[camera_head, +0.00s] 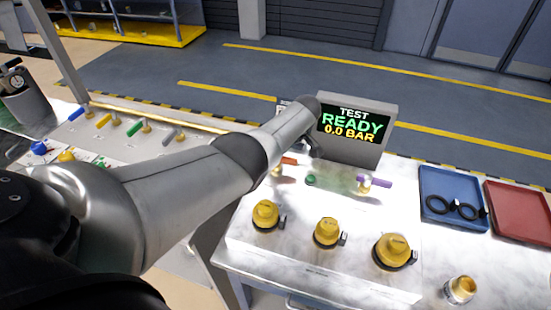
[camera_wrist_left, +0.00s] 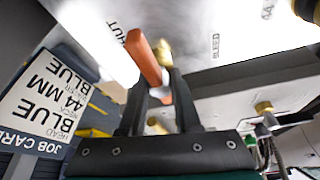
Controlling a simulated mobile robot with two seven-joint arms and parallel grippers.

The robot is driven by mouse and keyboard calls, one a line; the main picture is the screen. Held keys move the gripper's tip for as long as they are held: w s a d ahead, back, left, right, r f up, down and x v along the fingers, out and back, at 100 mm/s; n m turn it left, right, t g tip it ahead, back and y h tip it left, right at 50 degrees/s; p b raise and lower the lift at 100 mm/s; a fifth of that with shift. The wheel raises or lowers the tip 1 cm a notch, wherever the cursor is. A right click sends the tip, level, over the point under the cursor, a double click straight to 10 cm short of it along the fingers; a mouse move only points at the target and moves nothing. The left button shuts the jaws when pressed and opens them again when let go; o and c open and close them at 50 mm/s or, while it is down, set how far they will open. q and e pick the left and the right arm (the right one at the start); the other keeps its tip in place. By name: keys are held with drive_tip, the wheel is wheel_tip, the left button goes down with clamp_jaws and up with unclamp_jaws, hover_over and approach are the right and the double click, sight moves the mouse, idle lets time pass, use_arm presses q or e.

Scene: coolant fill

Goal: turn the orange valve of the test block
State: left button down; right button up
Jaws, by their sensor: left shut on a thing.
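The orange valve (camera_head: 289,161) stands at the back left of the white test block (camera_head: 262,249), with its handle partly hidden by my arm in the head view. My left gripper (camera_head: 308,150) is at the valve, mostly hidden behind my own wrist. In the left wrist view the orange handle (camera_wrist_left: 146,57) runs between the two black fingers of my left gripper (camera_wrist_left: 158,92), which is shut on it. The handle's far end lies near printed letters, partly covered, that read "HUT". My right gripper is in neither view.
A display (camera_head: 355,128) reading "TEST READY 0.0 BAR" stands close behind my gripper. A purple valve (camera_head: 375,182), a green button (camera_head: 310,180) and several yellow caps (camera_head: 327,232) sit on the block. A blue tray (camera_head: 435,181) and red tray (camera_head: 512,190) lie right. A job card (camera_wrist_left: 40,105) shows left.

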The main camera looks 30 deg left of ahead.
use_arm(q)
drive_tip(key=c, duration=0.6)
unclamp_jaws()
drive_tip(key=p+v, duration=0.3)
drive_tip(key=v, duration=0.2)
drive_tip(key=shift+r, duration=0.35)
drive_tip(key=p+v, duration=0.1)
drive_tip(key=v, duration=0.8)
drive_tip(key=shift+d+r, duration=0.15)
drive_tip(key=shift+r, duration=0.15)
drive_tip(key=shift+s+f, duration=0.1)
